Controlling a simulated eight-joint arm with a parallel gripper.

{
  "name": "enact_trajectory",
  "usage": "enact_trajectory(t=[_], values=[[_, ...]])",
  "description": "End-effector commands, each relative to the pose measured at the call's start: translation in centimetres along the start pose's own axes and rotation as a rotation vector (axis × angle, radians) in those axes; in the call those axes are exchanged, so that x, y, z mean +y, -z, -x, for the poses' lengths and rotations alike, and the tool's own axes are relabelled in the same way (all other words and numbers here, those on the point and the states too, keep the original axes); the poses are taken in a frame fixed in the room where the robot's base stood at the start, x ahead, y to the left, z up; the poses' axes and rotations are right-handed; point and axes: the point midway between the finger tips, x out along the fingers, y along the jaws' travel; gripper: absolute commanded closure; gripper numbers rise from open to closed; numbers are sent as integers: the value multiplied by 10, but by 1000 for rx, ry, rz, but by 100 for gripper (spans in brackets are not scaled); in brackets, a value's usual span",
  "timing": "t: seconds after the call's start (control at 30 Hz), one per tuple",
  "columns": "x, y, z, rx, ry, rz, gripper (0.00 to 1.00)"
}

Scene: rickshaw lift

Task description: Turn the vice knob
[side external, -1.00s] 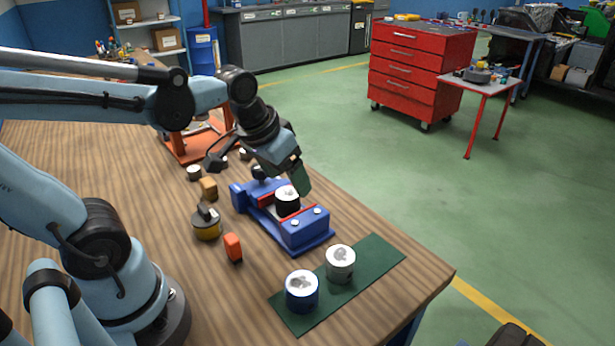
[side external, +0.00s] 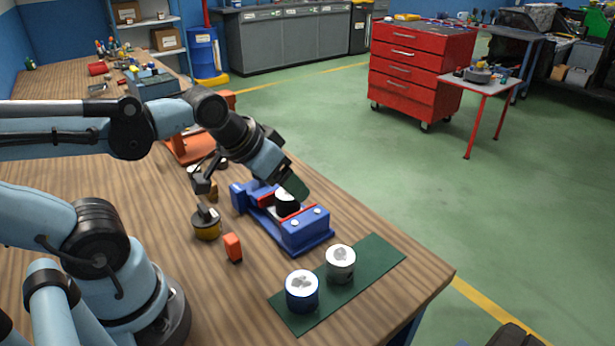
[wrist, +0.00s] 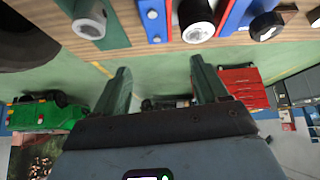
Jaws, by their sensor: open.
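The blue vice (side external: 305,232) with red jaw faces sits on the wooden table. A black cylinder with a white top (side external: 287,207) stands between its jaws; it also shows in the wrist view (wrist: 197,30). A dark round piece with a pale end (wrist: 266,26), which may be the vice knob, shows beside the blue body in the wrist view. In the side view I cannot make out the knob. My gripper (side external: 295,188) is above the vice, tilted down, its dark green finger overlapping the cylinder's top. In the wrist view my gripper (wrist: 163,82) is open with nothing between its fingers.
A white-topped can (side external: 340,264) and a blue can (side external: 302,290) stand on a green mat (side external: 382,256) near the table edge. An orange block (side external: 233,247) and a yellow-black object (side external: 206,224) are left of the vice. An orange frame (side external: 188,150) stands behind.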

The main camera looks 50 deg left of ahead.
Motion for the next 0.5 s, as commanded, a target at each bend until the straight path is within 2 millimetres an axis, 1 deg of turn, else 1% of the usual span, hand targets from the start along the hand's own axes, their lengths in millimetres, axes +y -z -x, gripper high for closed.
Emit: enact_trajectory(t=[0.07,0.17,0.2,0.27,0.3,0.37,0.4,0.5], values=[[-12,7,2,-33,14,141,27],[-34,18,4,-98,40,435,27],[-45,23,6,-128,53,577,27],[-63,30,8,-173,75,798,27],[-74,34,9,-201,90,944,27],[-93,39,11,-241,113,1163,27],[-105,42,13,-268,130,1306,27],[-136,47,17,-330,171,1650,27]])
